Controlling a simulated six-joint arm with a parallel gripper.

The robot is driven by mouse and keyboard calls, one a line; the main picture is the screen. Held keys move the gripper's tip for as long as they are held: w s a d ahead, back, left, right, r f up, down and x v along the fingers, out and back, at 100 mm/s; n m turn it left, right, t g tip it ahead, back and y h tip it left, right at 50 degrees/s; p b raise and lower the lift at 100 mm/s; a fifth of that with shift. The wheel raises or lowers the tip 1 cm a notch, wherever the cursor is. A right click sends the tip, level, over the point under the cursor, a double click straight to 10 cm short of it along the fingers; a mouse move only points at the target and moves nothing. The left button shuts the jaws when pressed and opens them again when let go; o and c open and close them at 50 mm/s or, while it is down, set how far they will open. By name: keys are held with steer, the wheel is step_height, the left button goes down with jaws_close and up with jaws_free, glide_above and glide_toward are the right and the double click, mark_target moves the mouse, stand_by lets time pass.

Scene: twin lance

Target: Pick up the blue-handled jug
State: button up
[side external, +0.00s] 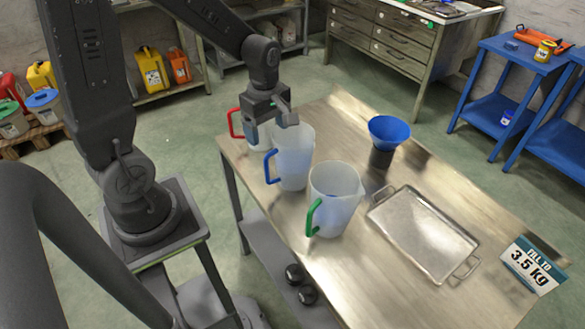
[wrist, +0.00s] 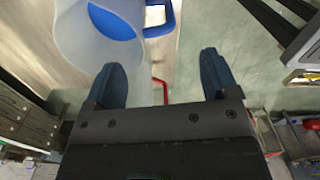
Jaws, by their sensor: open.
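The blue-handled jug (side external: 295,160) is a translucent white pitcher standing upright on the workbench, between the other two jugs. Its blue handle (side external: 269,167) faces left in the side view. In the wrist view the jug (wrist: 75,35) fills the upper left, with something blue inside, and its blue handle (wrist: 165,18) is at the top. My gripper (side external: 270,119) hangs by the jug's rim, above and behind the handle. In the wrist view my gripper (wrist: 163,70) has its fingers spread with nothing held between them. My gripper partly hides the red-handled jug.
The red-handled jug (side external: 235,122) stands behind and the green-handled jug (side external: 338,190) in front. A blue funnel (side external: 388,132) on a dark stand, a metal tray (side external: 423,232) and a "FILL TO 3.5 kg" sign (side external: 531,264) are to the right. The bench's front part is bare.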

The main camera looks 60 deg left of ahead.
mark_target(271, 152)
steer(key=f, duration=0.8)
steer(key=shift+w+d+f, duration=0.1)
steer(key=shift+d+f, duration=0.1)
steer(key=shift+f, duration=0.2)
steer(key=c, duration=1.4)
steer(key=shift+r, duration=0.15)
